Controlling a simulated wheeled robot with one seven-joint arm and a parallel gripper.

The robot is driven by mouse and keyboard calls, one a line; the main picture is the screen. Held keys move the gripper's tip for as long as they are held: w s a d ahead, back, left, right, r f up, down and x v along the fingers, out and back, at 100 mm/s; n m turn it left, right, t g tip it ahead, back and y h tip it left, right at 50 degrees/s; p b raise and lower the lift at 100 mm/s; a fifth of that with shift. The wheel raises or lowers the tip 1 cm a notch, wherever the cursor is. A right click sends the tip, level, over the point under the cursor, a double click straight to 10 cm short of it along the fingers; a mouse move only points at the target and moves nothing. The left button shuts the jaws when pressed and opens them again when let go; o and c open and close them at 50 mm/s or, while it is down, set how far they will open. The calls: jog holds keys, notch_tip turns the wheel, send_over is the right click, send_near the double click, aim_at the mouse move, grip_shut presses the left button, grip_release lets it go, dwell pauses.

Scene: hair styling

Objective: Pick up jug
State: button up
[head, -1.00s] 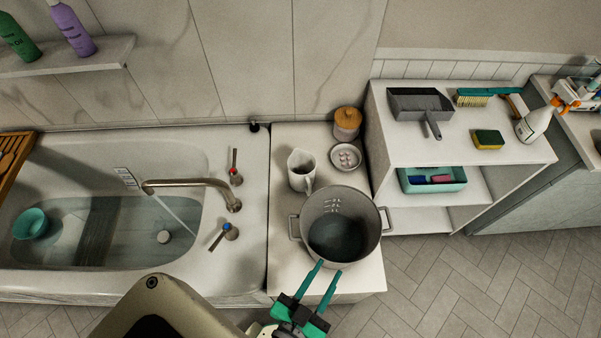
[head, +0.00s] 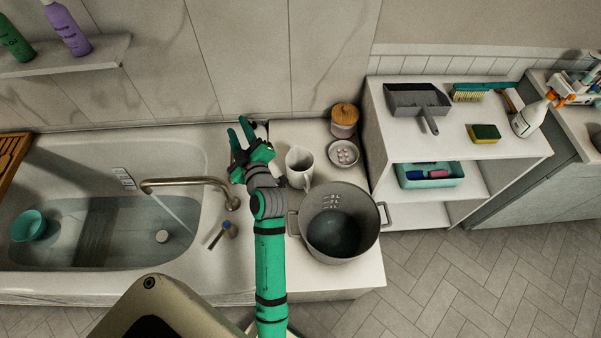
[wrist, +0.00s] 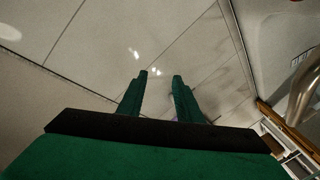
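The jug (head: 300,166) is a white-grey vessel standing upright on the white counter (head: 275,272), behind the pot and right of my arm. Its handle points down and to the right. My gripper (head: 243,133) is to the left of the jug and farther back, over the tub's edge near the wall. Its two green fingers are apart and empty. In the wrist view the gripper (wrist: 159,78) shows its fingers apart against the tiled wall, with no jug in sight.
A large grey pot (head: 341,222) stands in front of the jug. A wooden-lidded jar (head: 344,120) and a small dish (head: 343,153) stand at its right. The bathtub (head: 60,145) with its tap (head: 185,183) lies left. A shelf unit (head: 455,150) stands right.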

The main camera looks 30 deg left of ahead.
jog(key=a+n+g, duration=0.3)
jog(key=a+n, duration=0.1)
jog(key=n, duration=0.1)
jog(key=n+g+h, duration=0.6)
jog(key=n+h, duration=0.8)
jog(key=n, duration=0.7)
send_over(309, 185)
jog(key=f, duration=1.6)
jog(key=shift+w+a+f, duration=0.3)
jog(key=shift+w+f, duration=0.05)
jog(key=shift+f, duration=0.05)
jog(key=shift+m, duration=0.3)
notch_tip(309, 185, down, 5)
jog(key=shift+w, duration=0.1)
jog(key=f, duration=0.4)
jog(key=shift+s+f, duration=0.35)
jog(key=shift+f, duration=0.45)
jog(key=shift+d, duration=0.1)
grip_shut()
